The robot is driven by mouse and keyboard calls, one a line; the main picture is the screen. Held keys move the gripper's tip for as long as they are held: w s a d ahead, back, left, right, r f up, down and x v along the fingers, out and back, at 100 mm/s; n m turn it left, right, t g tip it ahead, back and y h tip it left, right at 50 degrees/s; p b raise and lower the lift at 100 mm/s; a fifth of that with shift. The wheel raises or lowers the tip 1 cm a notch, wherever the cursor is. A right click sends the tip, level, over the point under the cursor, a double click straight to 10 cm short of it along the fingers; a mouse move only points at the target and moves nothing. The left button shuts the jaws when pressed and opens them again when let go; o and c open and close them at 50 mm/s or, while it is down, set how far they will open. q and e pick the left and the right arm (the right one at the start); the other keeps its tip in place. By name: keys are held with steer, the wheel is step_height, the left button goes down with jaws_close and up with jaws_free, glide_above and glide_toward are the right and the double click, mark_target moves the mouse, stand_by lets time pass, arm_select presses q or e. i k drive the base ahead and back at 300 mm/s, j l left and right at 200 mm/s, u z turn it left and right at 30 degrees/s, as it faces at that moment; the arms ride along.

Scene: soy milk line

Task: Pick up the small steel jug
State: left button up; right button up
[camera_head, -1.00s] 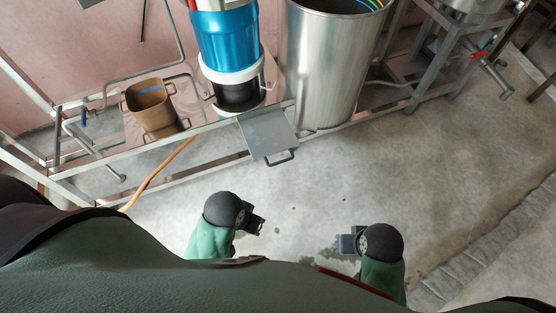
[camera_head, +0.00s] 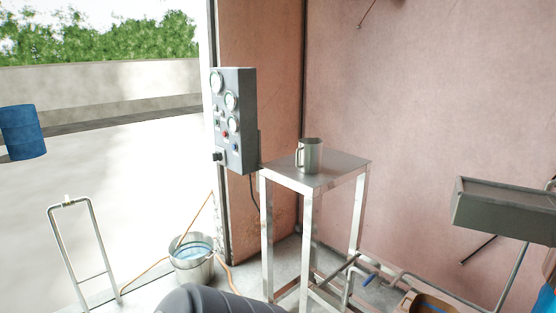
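The small steel jug (camera_head: 309,155) stands upright on a tall steel table (camera_head: 338,167) in the corner by the pink wall. Its handle is on its left side. Neither of my grippers is in view now, and nothing is touching the jug. A dark rounded shape at the bottom edge looks like part of my own arm.
A grey control box (camera_head: 234,120) with gauges hangs left of the table. A steel bucket (camera_head: 191,262) with a hose stands on the floor below it. A metal frame (camera_head: 82,250) stands at left, a brown container (camera_head: 428,303) at bottom right, a grey metal trough (camera_head: 505,207) at right.

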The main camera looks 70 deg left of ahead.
mark_target(309, 151)
steer(key=u, duration=2.15)
